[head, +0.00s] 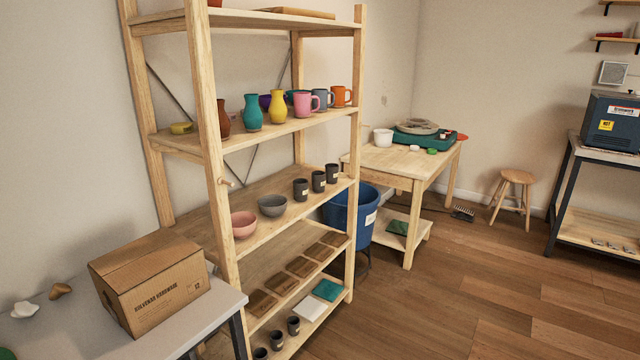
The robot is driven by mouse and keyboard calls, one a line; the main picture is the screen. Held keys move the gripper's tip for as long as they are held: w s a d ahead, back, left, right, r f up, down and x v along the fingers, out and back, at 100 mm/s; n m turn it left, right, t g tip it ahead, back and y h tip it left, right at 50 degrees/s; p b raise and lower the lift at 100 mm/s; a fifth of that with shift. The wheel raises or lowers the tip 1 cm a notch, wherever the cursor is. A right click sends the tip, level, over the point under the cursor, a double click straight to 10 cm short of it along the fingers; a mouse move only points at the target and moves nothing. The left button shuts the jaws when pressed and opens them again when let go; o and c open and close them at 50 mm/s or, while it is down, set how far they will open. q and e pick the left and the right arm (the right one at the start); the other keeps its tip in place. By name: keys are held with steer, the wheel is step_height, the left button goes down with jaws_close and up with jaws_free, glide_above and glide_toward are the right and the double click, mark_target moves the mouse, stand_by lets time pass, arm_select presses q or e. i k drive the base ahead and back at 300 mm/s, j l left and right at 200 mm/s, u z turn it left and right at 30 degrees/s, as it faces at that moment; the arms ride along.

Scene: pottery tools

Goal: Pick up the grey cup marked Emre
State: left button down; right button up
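Three dark grey cups with small pale labels stand in a row on the middle shelf of the wooden rack: a front cup (300,190), a middle cup (318,182) and a rear cup (332,174). The labels are too small to read, so I cannot tell which one says Emre. Several smaller dark cups (293,326) stand on the lowest visible shelf. A grey-blue mug (322,98) stands on the upper shelf between a pink mug (305,104) and an orange mug (341,96). Neither of my grippers is in view.
A pink bowl (244,225) and a grey bowl (272,206) share the middle shelf. A rack post (212,150) stands at the shelves' front. A cardboard box (150,282) sits on a table at left. A blue bin (352,222) stands behind the rack.

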mark_target(318, 177)
steer(key=i+l, duration=0.85)
steer(key=l, duration=0.15)
steer(key=i+l+u, duration=0.1)
steer(key=i+l, duration=0.3)
steer(key=l, duration=0.1)
